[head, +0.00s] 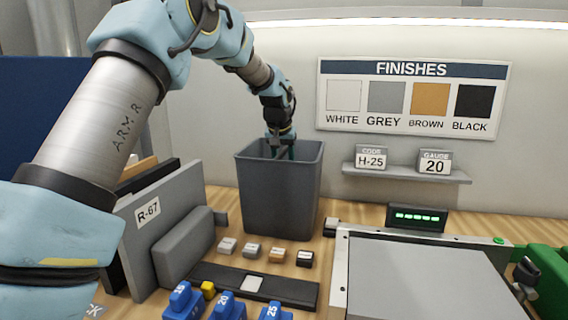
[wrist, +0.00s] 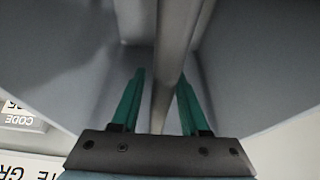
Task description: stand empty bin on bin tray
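A tall dark grey bin (head: 278,195) stands upright on the wooden bench in the head view, its open top facing up. Its visible inside looks empty, but the floor of it is hidden. My gripper (head: 280,152) points down at the bin's far rim. In the wrist view, my gripper (wrist: 160,85) has its green fingers apart, one on each side of the bin's wall (wrist: 172,60). A gap shows at the left finger; whether the right one touches is unclear. I cannot pick out a bin tray for certain.
A grey panel marked R-67 (head: 148,212) leans left of the bin. Small finish blocks (head: 251,250), a dark strip (head: 290,290) and blue numbered pieces (head: 228,305) lie in front. A machine with a pale flat top (head: 420,275) fills the right. A shelf (head: 405,173) hangs behind.

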